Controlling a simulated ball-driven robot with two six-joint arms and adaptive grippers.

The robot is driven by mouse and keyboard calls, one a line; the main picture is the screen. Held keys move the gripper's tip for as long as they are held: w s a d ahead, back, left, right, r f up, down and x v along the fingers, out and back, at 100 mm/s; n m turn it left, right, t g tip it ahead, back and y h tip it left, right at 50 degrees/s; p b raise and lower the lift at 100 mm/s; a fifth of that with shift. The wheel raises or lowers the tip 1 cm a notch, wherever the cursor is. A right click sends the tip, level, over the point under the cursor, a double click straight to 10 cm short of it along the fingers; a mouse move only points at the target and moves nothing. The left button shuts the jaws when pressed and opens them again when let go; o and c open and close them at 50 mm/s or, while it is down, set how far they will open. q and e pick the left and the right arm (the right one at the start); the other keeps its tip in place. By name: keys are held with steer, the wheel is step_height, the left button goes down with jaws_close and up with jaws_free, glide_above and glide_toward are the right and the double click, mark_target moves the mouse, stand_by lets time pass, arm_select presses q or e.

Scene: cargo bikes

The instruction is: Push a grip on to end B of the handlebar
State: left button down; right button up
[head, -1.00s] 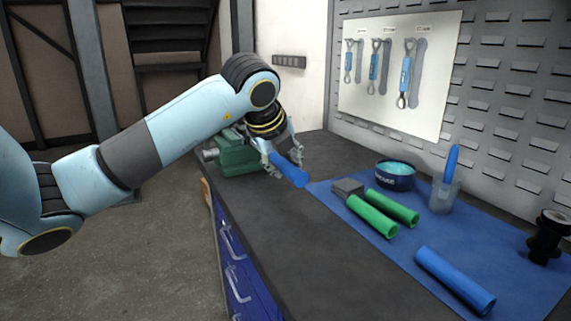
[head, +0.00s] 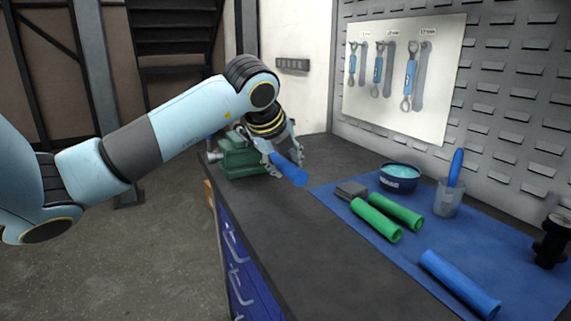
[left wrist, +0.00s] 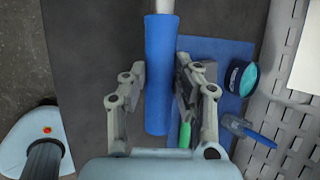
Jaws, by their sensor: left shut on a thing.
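My left gripper (head: 283,165) is shut on a blue grip (head: 290,172) just in front of the green vise (head: 240,158). In the left wrist view the grip (left wrist: 159,75) lies lengthwise between the two fingers (left wrist: 157,88). A pale metal tube (left wrist: 161,6), seemingly the handlebar, meets the grip's far end in line with it; how far it goes inside is hidden. No end letter is readable. Another blue grip (head: 458,283) and two green grips (head: 396,211) (head: 376,220) lie on the blue mat (head: 400,250). My right gripper is not in view.
On the mat stand a round tin (head: 399,178), a clear cup (head: 447,198) with a blue-handled tool, and a black part (head: 551,240). A grey block (head: 351,189) lies by the green grips. The dark bench top (head: 290,230) is clear before the mat.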

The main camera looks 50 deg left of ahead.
arm_select(q)
steer(key=shift+w+a, duration=0.1)
steer(key=shift+a, duration=0.25)
steer(key=shift+w+a+b, duration=0.1)
steer(key=shift+w+a, duration=0.1)
steer(key=shift+a, duration=0.55)
steer(key=shift+w+a+b, duration=0.1)
steer(key=shift+w+a, duration=0.15)
steer(key=shift+a, duration=0.45)
steer(key=shift+w+a+b, duration=0.1)
steer(key=shift+w+a, duration=0.1)
steer(key=shift+a, duration=0.55)
steer(key=shift+a, duration=0.15)
steer(key=shift+w+a+b, duration=0.2)
steer(key=shift+a, duration=0.5)
steer(key=shift+w+a+b, duration=0.15)
steer(key=shift+w+a, duration=0.1)
steer(key=shift+a, duration=0.4)
steer(key=shift+w+a+b, duration=0.2)
steer(key=shift+a, duration=0.5)
steer(key=shift+w+a, duration=0.15)
steer(key=shift+a, duration=0.4)
steer(key=shift+w+a+r+b, duration=0.1)
steer(key=shift+a+b, duration=0.25)
steer(key=shift+a, duration=0.1)
steer(key=c, duration=0.9)
jaws_free()
